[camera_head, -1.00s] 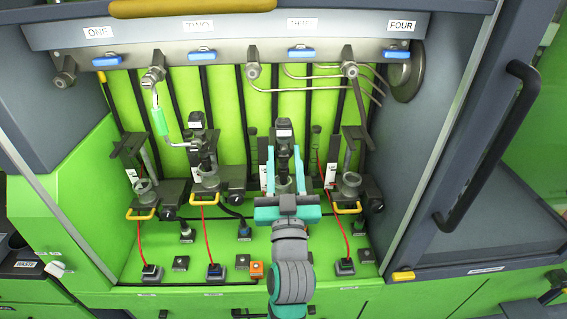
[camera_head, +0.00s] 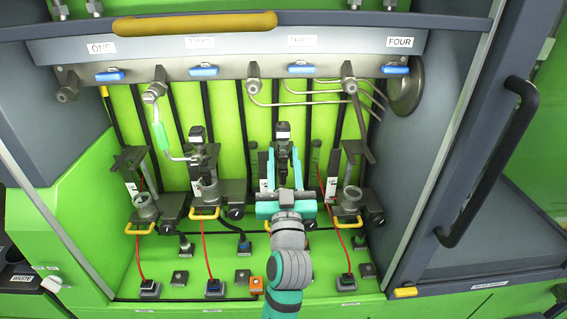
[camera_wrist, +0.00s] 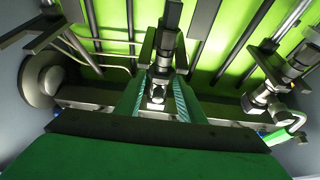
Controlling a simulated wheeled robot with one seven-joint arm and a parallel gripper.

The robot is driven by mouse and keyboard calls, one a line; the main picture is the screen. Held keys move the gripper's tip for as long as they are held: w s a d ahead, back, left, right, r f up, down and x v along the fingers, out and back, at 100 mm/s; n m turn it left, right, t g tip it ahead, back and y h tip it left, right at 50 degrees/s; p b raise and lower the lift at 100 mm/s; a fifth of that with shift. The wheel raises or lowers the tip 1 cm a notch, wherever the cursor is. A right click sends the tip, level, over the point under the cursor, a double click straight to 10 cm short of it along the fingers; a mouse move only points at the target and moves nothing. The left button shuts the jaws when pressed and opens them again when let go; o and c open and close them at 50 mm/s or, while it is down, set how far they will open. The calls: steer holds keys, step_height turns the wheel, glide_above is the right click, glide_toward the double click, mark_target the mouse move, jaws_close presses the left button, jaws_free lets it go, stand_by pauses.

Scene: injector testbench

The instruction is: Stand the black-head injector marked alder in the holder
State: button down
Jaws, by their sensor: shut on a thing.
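My gripper (camera_head: 284,168) is shut on a dark injector (camera_head: 283,150) with a black head and a small white label at its top. The label is too small to read. The injector is upright in the head view, at the third station, and also shows between the finger pads in the wrist view (camera_wrist: 162,62). My gripper and arm hide the third holder and the injector's lower end, so I cannot tell whether it is seated. Another black-headed injector (camera_head: 198,150) stands in the second station's holder (camera_head: 207,190).
The first holder (camera_head: 146,207) and the fourth holder (camera_head: 350,195) look empty. A rail (camera_head: 240,60) with blue-handled valves runs above. A dark door with a black handle (camera_head: 490,160) stands at the right.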

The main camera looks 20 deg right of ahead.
steer(key=shift+w+d, duration=0.2)
steer(key=shift+w, duration=0.4)
steer(key=shift+f, duration=0.35)
steer(key=shift+a+f, duration=0.1)
steer(key=shift+f, duration=0.35)
stand_by(0.7)
steer(key=shift+d, duration=0.25)
stand_by(1.0)
steer(key=c, duration=1.1)
jaws_free()
steer(key=shift+s+f, duration=0.1)
steer(key=shift+f, duration=0.15)
steer(key=r+v, duration=0.1)
steer(key=v, duration=0.9)
steer(key=shift+s+a, duration=0.2)
steer(key=shift+s, duration=0.25)
